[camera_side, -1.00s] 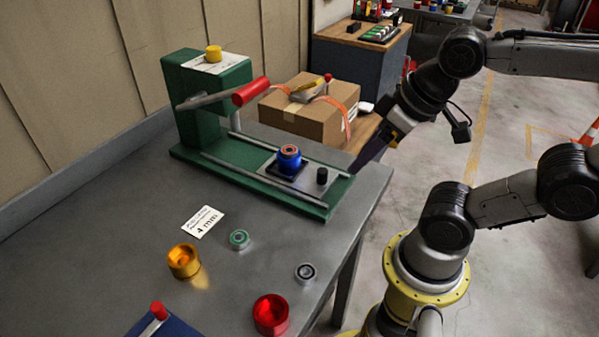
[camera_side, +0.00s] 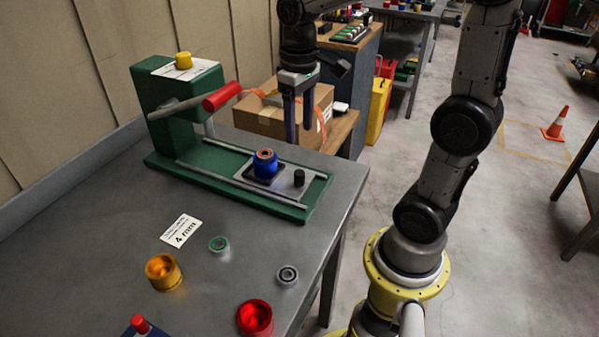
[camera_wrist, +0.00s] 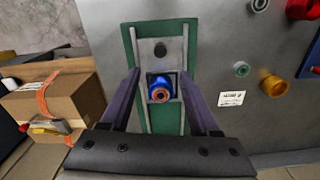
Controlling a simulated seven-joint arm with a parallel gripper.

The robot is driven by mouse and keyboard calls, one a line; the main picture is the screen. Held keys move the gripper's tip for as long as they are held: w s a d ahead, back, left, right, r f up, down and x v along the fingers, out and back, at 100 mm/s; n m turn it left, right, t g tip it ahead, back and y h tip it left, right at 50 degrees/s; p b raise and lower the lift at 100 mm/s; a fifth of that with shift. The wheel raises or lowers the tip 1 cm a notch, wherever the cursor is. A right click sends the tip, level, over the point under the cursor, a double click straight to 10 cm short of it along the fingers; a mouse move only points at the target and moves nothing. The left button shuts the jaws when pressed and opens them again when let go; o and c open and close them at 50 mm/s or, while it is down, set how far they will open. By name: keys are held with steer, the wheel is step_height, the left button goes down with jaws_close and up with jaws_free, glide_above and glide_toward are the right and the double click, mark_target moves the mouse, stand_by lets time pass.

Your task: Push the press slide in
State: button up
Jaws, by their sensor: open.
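The green press (camera_side: 180,110) stands at the back left of the grey table, with a red-handled lever (camera_side: 221,97) and a yellow knob on top. Its slide (camera_side: 285,187) is a grey plate with a black knob (camera_side: 299,178), at the outer end of the rails, away from the press column. A blue cup (camera_side: 265,163) with a reddish ring part in it sits on the slide. My gripper (camera_side: 297,138) points down above and behind the slide, open and empty. In the wrist view its fingers (camera_wrist: 163,92) appear on either side of the blue cup (camera_wrist: 160,88), apart from it.
A white "4 mm" card (camera_side: 180,230), green-ringed bearing (camera_side: 219,244), grey bearing (camera_side: 287,275), amber cup (camera_side: 163,271) and red cup (camera_side: 255,317) lie in front of the press. A cardboard box (camera_side: 262,118) stands behind the table.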

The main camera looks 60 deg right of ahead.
mark_target(299, 172)
step_height(299, 172, down, 13)
steer(key=shift+r, duration=0.1)
stand_by(0.3)
steer(key=shift+c, duration=0.3)
jaws_close()
stand_by(1.1)
